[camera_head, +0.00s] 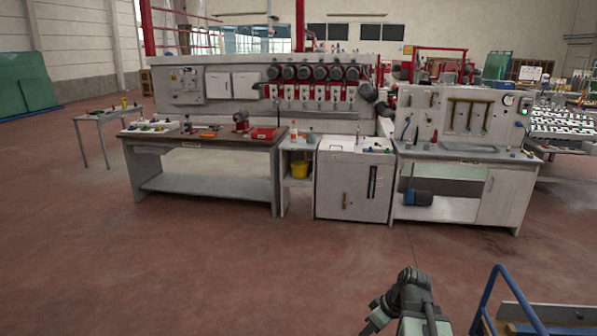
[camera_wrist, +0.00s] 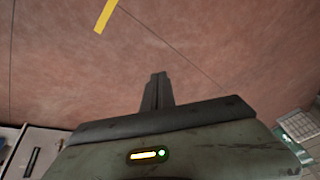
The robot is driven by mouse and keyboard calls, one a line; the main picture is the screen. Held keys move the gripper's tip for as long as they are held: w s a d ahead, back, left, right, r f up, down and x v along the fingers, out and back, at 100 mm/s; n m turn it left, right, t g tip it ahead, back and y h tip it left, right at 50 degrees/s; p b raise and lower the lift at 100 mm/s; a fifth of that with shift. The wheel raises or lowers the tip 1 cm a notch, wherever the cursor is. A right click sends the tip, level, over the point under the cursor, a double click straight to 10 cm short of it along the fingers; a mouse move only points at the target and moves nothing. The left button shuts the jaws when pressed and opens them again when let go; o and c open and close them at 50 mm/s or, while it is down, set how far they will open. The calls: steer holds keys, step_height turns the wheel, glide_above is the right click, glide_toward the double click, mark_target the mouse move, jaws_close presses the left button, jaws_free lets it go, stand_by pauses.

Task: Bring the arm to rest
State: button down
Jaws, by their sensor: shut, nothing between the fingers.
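My arm (camera_head: 413,298) shows at the bottom right of the head view, raised over the open floor and apart from the benches. Its lower part is cut off by the picture's bottom edge. In the wrist view my gripper (camera_wrist: 158,76) is shut, with its fingers together and nothing between them.
A workbench (camera_head: 200,144) with tools, a white cabinet (camera_head: 353,184) and a sink bench (camera_head: 432,208) stand in a row before the edging machine (camera_head: 233,88). A blue rail (camera_head: 486,297) is close to the right of my arm. The floor ahead is clear.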

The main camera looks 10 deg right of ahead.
steer(key=s+a+f+m+g+h, duration=0.1)
steer(key=s+a+f+g+h, duration=0.1)
steer(key=a, duration=1.1)
steer(key=d+m, duration=0.1)
steer(key=m, duration=0.1)
steer(key=d+m+h, duration=0.1)
steer(key=m, duration=0.1)
steer(key=s+d+m+h, duration=0.1)
steer(key=m, duration=0.1)
steer(key=shift+s+d, duration=0.1)
steer(key=shift+d, duration=0.3)
steer(key=shift+s+f, duration=0.1)
